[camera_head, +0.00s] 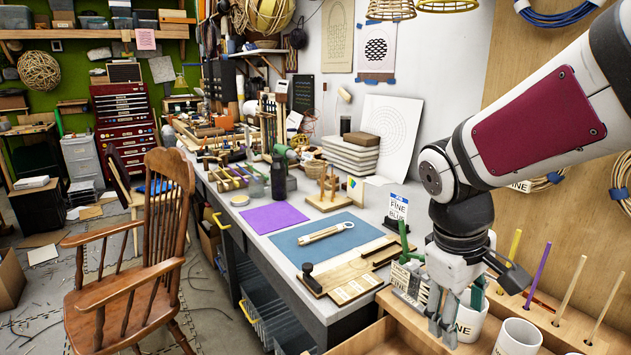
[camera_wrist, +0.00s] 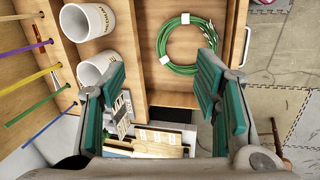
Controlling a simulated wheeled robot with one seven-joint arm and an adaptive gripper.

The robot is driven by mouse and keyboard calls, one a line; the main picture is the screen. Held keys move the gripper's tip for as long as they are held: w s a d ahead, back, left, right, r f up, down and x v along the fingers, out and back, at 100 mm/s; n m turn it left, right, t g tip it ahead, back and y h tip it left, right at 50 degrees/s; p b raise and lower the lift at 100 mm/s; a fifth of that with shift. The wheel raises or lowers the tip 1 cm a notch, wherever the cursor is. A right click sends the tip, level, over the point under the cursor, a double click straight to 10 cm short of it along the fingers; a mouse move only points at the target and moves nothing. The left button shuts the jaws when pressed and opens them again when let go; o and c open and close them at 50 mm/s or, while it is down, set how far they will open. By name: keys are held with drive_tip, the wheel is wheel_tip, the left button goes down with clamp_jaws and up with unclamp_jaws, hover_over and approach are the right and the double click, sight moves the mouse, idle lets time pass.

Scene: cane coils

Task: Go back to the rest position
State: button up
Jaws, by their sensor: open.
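My gripper (camera_head: 447,318) hangs at the lower right of the head view, over the wooden shelf at the bench end. In the wrist view my gripper (camera_wrist: 162,82) has its two green-padded fingers spread wide with nothing between them. A green cane coil (camera_wrist: 168,45) with white tags lies in a wooden tray beyond the fingers, apart from them. In the head view a blue coil (camera_head: 556,19) hangs high on the wooden panel, and pale coils (camera_head: 621,180) hang lower, partly cut off by the frame edge or behind my arm.
White mugs (camera_head: 518,338) stand close to my gripper, beside upright coloured rods (camera_head: 537,275). A "FINE BLUE" card (camera_head: 396,206) stands behind. The workbench carries a blue mat (camera_head: 310,240) and wooden boards (camera_head: 345,282). A wooden chair (camera_head: 130,265) stands at left on the floor.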

drive_tip(key=s+a+r+m+t+y+p, duration=0.1)
drive_tip(key=s+r+m+p, duration=0.1)
drive_tip(key=s+r, duration=0.3)
drive_tip(key=s+a+r+m+t+y+p, duration=0.1)
drive_tip(key=s+r, duration=0.4)
drive_tip(key=s, duration=0.7)
drive_tip(key=m+t+p, duration=0.1)
drive_tip(key=m+p, duration=0.1)
drive_tip(key=shift+s+r+m+y, duration=0.2)
drive_tip(key=shift+r+m+y, duration=0.1)
drive_tip(key=shift+m, duration=0.1)
